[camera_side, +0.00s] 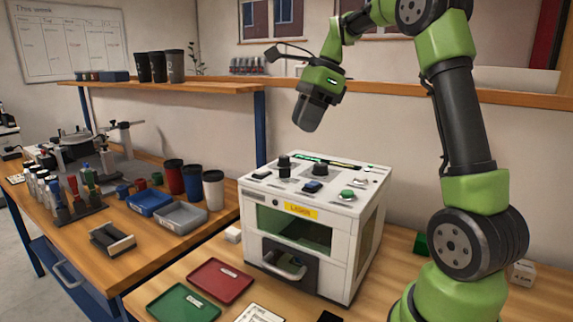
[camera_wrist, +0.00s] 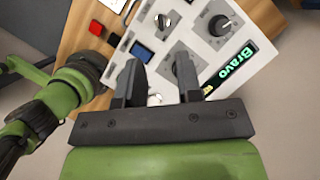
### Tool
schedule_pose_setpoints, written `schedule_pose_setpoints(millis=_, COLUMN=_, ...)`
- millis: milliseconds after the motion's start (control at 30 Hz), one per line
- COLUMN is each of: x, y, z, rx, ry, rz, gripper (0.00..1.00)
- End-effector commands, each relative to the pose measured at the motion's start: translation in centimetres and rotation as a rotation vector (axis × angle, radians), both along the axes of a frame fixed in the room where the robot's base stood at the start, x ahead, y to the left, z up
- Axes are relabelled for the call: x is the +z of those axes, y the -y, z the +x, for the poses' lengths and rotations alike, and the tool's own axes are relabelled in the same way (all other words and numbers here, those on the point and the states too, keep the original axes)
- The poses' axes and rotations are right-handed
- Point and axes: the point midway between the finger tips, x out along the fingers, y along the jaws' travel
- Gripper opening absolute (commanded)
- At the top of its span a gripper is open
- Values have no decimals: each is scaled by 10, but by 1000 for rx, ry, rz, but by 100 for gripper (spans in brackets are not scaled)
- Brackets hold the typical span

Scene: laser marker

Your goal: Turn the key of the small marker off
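The small marker is a white box (camera_side: 258,246) with a yellow LASER label and a dark front window. Its top panel carries black knobs, a blue-faced part and a green button (camera_side: 347,194). In the wrist view the panel (camera_wrist: 197,22) shows a large black knob (camera_wrist: 220,25), another dark knob (camera_wrist: 183,68), and a lit strip reading Bravo (camera_wrist: 231,70). A small silvery part (camera_wrist: 155,99) shows between my fingers; I cannot tell whether it is the key. My gripper (camera_wrist: 157,62) is open with nothing held. In the side view my gripper (camera_side: 309,122) hangs above the panel, apart from it.
A red tray (camera_side: 219,268) and a green tray (camera_side: 163,311) lie in front of the marker. A green block (camera_side: 420,244) is at its right. Cups and bins stand on the left bench. A shelf (camera_side: 165,88) runs behind. The air above the panel is clear.

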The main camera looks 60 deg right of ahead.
Motion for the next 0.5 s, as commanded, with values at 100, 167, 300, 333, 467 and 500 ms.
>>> schedule_pose_setpoints(millis=100, x=-8, y=0, z=3, rx=-15, ry=-8, rz=10, gripper=33)
schedule_pose_setpoints(millis=167, x=-14, y=-2, z=4, rx=-14, ry=-8, rz=11, gripper=33)
schedule_pose_setpoints(millis=300, x=-38, y=-10, z=11, rx=-11, ry=-9, rz=12, gripper=33)
schedule_pose_setpoints(millis=333, x=-43, y=-12, z=13, rx=-10, ry=-9, rz=12, gripper=33)
schedule_pose_setpoints(millis=467, x=-65, y=-18, z=19, rx=-11, ry=-7, rz=11, gripper=33)
schedule_pose_setpoints(millis=500, x=-71, y=-20, z=21, rx=-10, ry=-5, rz=10, gripper=33)
